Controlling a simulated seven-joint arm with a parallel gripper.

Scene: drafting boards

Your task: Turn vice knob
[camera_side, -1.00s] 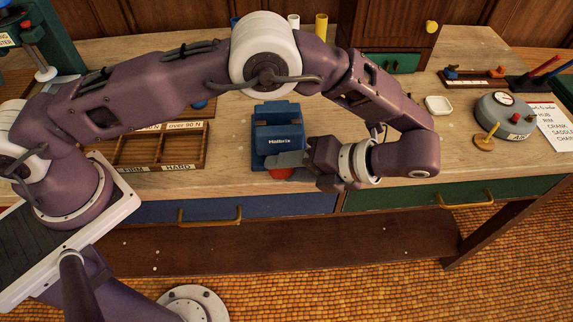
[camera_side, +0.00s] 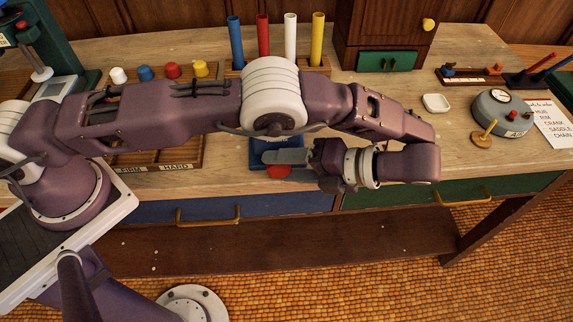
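The blue vice (camera_side: 262,146) stands at the front edge of the bench, mostly hidden behind my arm. Its red knob (camera_side: 279,171) shows low at the front. My gripper (camera_side: 287,166) comes in from the right with its fingers pointing left. One grey finger lies along the upper, far side of the knob, and the other shows at its lower right. The knob appears between the fingers. I cannot tell whether they touch it or how far apart they are.
A divided wooden tray (camera_side: 190,155) lies left of the vice, with several coloured caps behind it. Coloured tubes (camera_side: 290,40) stand in a rack at the back. A round gauge (camera_side: 503,112) and a small white dish (camera_side: 436,103) are at right.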

